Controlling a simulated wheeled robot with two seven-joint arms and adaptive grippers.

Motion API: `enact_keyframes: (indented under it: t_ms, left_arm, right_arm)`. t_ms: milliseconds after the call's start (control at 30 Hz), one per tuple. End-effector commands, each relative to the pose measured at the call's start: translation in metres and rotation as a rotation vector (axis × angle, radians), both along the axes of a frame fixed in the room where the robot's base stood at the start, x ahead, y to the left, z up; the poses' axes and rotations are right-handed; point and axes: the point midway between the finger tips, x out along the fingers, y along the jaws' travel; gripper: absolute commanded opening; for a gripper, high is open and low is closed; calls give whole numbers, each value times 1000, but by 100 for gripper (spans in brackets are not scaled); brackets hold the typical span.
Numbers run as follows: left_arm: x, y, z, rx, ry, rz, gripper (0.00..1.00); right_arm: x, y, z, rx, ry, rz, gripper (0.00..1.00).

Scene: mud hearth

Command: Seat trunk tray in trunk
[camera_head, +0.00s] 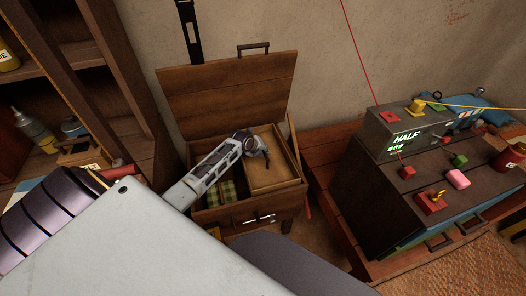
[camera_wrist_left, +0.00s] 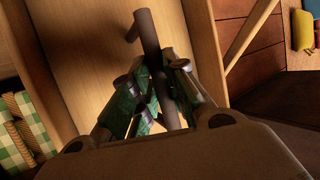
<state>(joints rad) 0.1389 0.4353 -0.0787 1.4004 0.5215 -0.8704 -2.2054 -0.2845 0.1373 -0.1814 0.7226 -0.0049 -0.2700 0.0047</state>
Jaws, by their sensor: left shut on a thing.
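The wooden trunk (camera_head: 231,217) stands against the wall with its lid (camera_head: 225,90) raised. The pale wooden trunk tray (camera_head: 276,178) is at the right part of the trunk's opening; I cannot tell whether it rests on anything. My left gripper (camera_head: 257,145) reaches over the trunk from the left and is at the tray's far end. In the left wrist view the gripper (camera_wrist_left: 158,92) is shut on the tray's dark bar handle (camera_wrist_left: 147,35), with the tray's pale floor (camera_wrist_left: 95,45) behind it. My right gripper is not in view.
Green checked cloth (camera_head: 228,188) lies in the trunk's left part. A dark wooden chest (camera_head: 365,205) with a metal box (camera_head: 402,130) and small colored blocks stands to the right. A shelf (camera_head: 75,55) stands at the left. A woven mat (camera_head: 460,260) lies front right.

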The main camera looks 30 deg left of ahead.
Motion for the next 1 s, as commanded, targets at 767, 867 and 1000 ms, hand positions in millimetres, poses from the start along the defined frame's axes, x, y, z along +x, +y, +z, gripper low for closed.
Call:
enact_keyframes:
  t_ms: [767,867,1000]
  left_arm:
    - [1,0,-7,0,-3,0,0]
    - [1,0,-7,0,-3,0,0]
    - [1,0,-9,0,-3,0,0]
  right_arm:
    - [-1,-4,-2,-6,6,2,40]
    - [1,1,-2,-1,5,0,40]
    - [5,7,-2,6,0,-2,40]
